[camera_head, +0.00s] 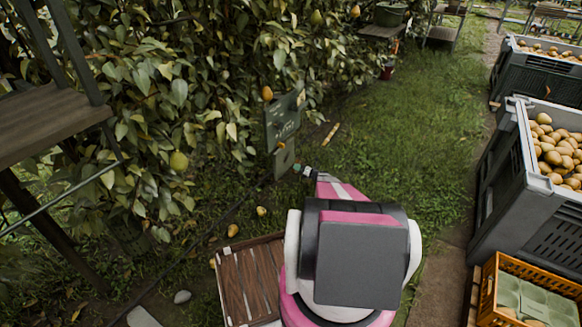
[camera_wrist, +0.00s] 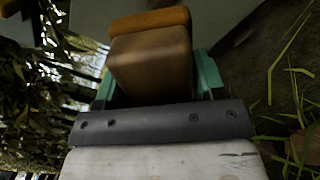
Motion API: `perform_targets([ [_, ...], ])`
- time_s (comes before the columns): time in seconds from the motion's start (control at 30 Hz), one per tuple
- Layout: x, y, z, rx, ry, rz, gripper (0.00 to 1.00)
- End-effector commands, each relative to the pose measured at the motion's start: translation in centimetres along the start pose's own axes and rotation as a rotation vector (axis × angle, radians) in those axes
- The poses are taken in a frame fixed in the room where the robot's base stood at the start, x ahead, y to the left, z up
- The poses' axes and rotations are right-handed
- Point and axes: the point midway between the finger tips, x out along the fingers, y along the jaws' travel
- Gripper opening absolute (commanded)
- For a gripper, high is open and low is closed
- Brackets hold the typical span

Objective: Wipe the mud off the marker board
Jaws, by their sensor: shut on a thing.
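The marker board (camera_head: 284,112) is a dark green-grey panel with pale markings, standing at the foot of the pear hedge in the head view. A smaller grey-olive panel (camera_head: 284,160) shows below it. My gripper (camera_head: 301,168) is close to the right of this lower panel. In the wrist view my gripper's green fingers (camera_wrist: 155,85) are shut on a brown block (camera_wrist: 150,62) with an orange-brown far end. A grey surface (camera_wrist: 225,22) lies beyond the block; I cannot tell whether they touch. Mud is not clearly distinguishable on the board.
A slatted wooden crate (camera_head: 248,283) stands left of my base. Grey bins of pears (camera_head: 515,150) and an orange crate (camera_head: 490,290) line the right side. A wooden platform (camera_head: 50,125) is at far left. Grass (camera_head: 420,130) is open ahead.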

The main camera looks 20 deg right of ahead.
Motion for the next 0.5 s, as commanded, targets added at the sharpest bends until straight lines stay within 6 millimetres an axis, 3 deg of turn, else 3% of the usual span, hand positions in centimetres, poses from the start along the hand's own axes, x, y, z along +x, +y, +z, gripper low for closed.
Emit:
perform_targets([
  [0.27, 0.4, -0.2, 0.0, 0.000, -0.011, 0.006, 0.44],
  [0.5, 2.2, -0.2, -0.1, 0.000, -0.009, 0.007, 0.44],
])
